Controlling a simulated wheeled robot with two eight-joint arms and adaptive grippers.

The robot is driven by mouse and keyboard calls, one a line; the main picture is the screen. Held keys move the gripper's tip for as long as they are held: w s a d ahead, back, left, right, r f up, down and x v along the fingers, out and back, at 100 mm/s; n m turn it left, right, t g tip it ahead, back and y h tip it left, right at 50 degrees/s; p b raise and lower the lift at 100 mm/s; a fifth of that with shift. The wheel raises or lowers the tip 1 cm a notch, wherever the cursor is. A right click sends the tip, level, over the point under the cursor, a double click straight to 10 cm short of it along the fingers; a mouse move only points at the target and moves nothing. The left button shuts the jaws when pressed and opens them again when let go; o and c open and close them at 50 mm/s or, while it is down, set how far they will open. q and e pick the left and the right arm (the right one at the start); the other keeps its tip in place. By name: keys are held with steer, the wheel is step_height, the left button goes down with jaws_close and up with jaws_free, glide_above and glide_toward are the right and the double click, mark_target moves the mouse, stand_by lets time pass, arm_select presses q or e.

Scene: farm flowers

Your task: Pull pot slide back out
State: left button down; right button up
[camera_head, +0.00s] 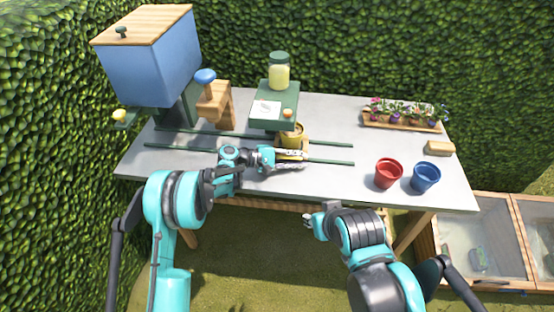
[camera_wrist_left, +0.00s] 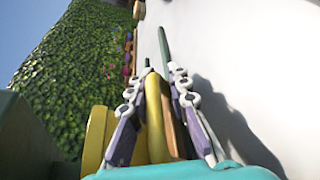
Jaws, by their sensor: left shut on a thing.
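The pot slide (camera_head: 303,154) is a small wooden board between two green rails on the table, and a yellow pot (camera_head: 291,136) stands on it below a green shelf. My left gripper (camera_head: 290,158) reaches in from the left, low beside the pot. In the left wrist view its fingers (camera_wrist_left: 160,100) close around a yellow and wooden edge of the slide (camera_wrist_left: 172,122); the yellow pot (camera_wrist_left: 94,140) is just left of them. The gripper hides part of the slide. My right gripper (camera_head: 309,221) hangs in front of the table, away from everything; its fingers are too small to judge.
A blue hopper (camera_head: 150,70) with a wooden lid stands at the table's back left. The green shelf (camera_head: 268,112) bears a jar (camera_head: 279,72). A red pot (camera_head: 388,174), a blue pot (camera_head: 426,177) and a flower tray (camera_head: 405,121) are at right. The table's front middle is clear.

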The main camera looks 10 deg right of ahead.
arm_select(q)
steer(key=s+d, duration=0.1)
steer(key=d, duration=0.4)
steer(key=s+d, duration=0.2)
steer(key=d, duration=0.3)
steer(key=s+d, duration=0.1)
steer(key=d, duration=0.4)
steer(key=shift+s+d+r, duration=0.15)
steer(key=shift+r, duration=0.25)
steer(key=c, duration=1.7)
jaws_free()
steer(key=shift+s, duration=0.1)
steer(key=shift+o, duration=0.7)
steer(key=shift+d+f, duration=0.15)
steer(key=shift+d, duration=0.1)
steer(key=v, duration=1.2)
steer(key=shift+f, duration=0.1)
